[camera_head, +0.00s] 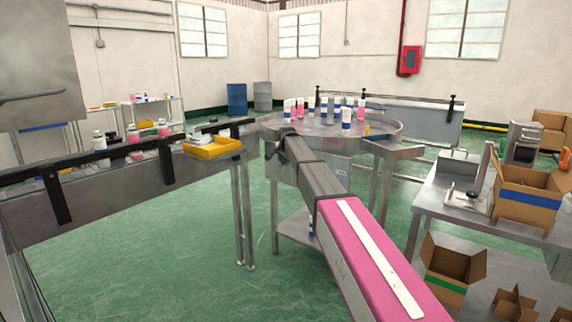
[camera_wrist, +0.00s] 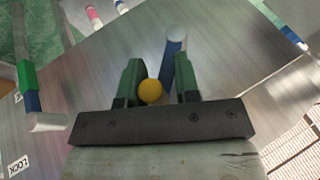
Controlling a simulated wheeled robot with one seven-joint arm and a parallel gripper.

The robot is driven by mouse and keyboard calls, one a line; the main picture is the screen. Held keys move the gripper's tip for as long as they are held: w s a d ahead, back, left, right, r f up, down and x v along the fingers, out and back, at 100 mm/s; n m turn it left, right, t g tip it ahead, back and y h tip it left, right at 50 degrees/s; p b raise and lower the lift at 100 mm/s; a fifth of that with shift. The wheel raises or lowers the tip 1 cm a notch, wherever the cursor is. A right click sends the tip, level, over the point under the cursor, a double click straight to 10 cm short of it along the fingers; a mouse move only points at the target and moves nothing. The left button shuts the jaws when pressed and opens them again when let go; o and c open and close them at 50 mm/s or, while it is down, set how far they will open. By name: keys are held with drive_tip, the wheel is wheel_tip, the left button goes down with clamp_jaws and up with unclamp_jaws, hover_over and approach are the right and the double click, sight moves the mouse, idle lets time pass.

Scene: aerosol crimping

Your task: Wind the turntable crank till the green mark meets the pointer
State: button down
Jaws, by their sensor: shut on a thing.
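In the wrist view my gripper (camera_wrist: 152,85) has its two green fingers closed on a yellow round knob (camera_wrist: 150,91), which looks like the crank's handle. The rest of the crank is hidden by the gripper. The round metal turntable (camera_head: 385,130) stands at mid-distance in the head view with several pink, blue and white bottles on it. A small upright yellow piece (camera_head: 367,130) shows near its front right rim; I cannot tell whether it is the pointer. I cannot make out the green mark for sure. My gripper cannot be picked out in the head view.
A conveyor (camera_head: 110,185) with black rails and a yellow tray (camera_head: 213,149) runs along the left. A metal bench (camera_head: 455,213) with cardboard boxes (camera_head: 530,195) stands at right. In the wrist view, a white-and-blue cylinder (camera_wrist: 174,58) is just beyond the fingers and a LOCK label (camera_wrist: 19,165) is lower left.

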sight(282, 163)
drive_tip(key=a+g+h, duration=0.1)
drive_tip(key=w+a+r+g+h, duration=0.1)
drive_tip(key=h, duration=0.1)
drive_tip(key=w+a+n+g+h, duration=0.1)
drive_tip(key=h, duration=0.1)
drive_tip(key=shift+r+g, duration=0.25)
drive_tip(key=shift+g, duration=0.05)
drive_tip(key=shift+w, duration=0.1)
idle(0.6)
drive_tip(key=c, duration=1.1)
unclamp_jaws()
drive_tip(key=shift+d, duration=0.1)
drive_tip(key=shift+o, duration=0.3)
drive_tip(key=shift+a+r, duration=0.15)
drive_tip(key=shift+a, duration=0.05)
